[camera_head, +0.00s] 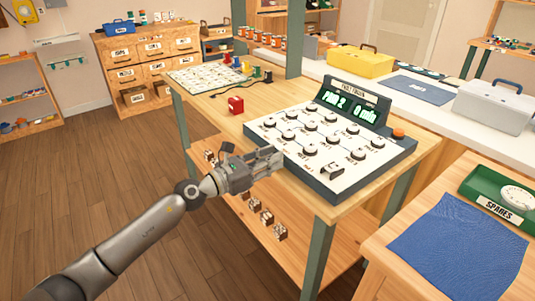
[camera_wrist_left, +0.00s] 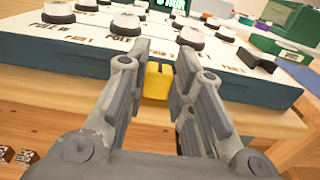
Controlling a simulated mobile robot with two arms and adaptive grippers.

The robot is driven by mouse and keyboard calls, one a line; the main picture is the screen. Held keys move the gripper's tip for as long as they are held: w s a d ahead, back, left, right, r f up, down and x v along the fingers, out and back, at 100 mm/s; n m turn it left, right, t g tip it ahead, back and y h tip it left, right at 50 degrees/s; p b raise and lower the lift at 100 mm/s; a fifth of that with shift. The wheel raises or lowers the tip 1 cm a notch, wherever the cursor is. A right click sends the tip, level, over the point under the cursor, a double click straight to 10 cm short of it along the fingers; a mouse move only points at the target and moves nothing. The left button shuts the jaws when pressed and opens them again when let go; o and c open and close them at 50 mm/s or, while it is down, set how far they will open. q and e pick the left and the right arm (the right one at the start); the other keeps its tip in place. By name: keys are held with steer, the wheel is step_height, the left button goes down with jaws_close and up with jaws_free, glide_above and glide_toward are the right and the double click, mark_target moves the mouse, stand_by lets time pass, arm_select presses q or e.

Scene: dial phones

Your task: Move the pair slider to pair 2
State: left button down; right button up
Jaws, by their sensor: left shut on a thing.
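The dial panel (camera_head: 318,140) is a white-topped board with a dark rim and several round knobs. Its green display (camera_head: 352,105) reads "PAIR 2" and "0 min". A yellow slider knob (camera_wrist_left: 157,80) sits at the panel's front edge in the left wrist view; the gripper hides it in the head view. My left gripper (camera_head: 275,160) is at that edge, with its fingers (camera_wrist_left: 162,58) shut on the yellow knob, one on each side. My right gripper is not in view.
The panel stands on a wooden table (camera_head: 225,120) with green legs. A red block (camera_head: 236,105) and a letter board (camera_head: 205,76) lie to its left. A side table at right holds a blue cloth (camera_head: 460,250) and a green spares tray (camera_head: 482,190). An orange button (camera_head: 398,133) is at the panel's far right.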

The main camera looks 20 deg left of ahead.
arm_select(q)
steer(key=shift+d, duration=0.1)
steer(key=c, duration=1.2)
jaws_free()
steer(key=shift+c, duration=0.2)
steer(key=v, duration=1.2)
steer(key=shift+f, duration=0.1)
